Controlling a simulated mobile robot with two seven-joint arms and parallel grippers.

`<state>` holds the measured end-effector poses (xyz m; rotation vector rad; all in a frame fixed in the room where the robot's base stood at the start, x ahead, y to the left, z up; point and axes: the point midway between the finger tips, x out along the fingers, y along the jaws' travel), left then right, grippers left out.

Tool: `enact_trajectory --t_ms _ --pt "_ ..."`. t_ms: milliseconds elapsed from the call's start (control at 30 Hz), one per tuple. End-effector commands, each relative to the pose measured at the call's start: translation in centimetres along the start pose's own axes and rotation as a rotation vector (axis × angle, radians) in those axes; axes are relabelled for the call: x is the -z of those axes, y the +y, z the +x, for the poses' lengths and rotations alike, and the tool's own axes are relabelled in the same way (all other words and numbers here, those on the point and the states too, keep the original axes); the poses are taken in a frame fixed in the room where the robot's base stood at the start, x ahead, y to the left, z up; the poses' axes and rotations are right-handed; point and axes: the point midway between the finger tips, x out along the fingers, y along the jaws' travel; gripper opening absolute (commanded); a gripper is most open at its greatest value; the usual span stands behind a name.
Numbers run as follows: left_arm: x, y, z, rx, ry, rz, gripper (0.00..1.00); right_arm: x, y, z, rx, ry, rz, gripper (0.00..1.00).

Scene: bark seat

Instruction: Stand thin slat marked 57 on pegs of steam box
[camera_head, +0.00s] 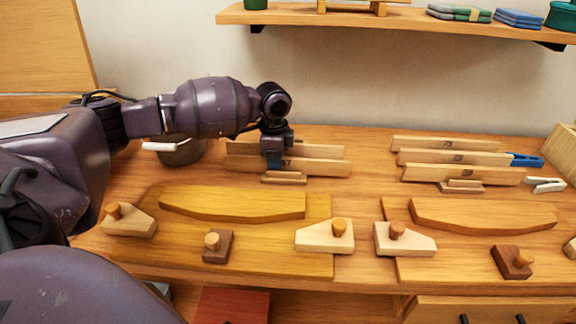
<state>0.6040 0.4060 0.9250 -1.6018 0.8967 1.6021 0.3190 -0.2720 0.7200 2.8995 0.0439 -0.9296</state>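My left gripper (273,159) points down over the left group of upright thin slats, right at the front slat (325,167). The front slat carries a dark mark beside the fingers, partly covered and too small to read fully. Another slat (240,149) stands behind it. A small stepped wooden block (284,177) sits in front. Whether the fingers are open or closed on a slat cannot be told. A second group of marked slats (465,174) stands to the right; its numbers are hard to read. I cannot identify the steam box or its pegs for certain. My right gripper is out of view.
Two curved boards (232,204) (483,214) lie on flat bases, with knobbed wedge blocks (325,236) around them. A dark pot (181,152) stands behind my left arm. Blue (526,160) and white (546,185) clamps lie at right. A shelf (400,18) hangs above.

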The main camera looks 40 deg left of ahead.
Motion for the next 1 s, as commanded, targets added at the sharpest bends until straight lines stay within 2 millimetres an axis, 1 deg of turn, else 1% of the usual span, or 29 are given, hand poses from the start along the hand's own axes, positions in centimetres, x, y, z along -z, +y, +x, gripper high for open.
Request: enact_trajectory --t_ms 167,433,1000 --pt "0.0 0.0 -0.1 0.001 0.001 0.000 0.00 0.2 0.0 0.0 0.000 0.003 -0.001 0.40" --pt "0.0 0.0 -1.9 0.004 0.003 0.000 0.00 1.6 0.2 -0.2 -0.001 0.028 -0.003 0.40" --pt "0.0 0.0 -5.0 0.003 0.003 0.000 0.00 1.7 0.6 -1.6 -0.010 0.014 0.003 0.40"
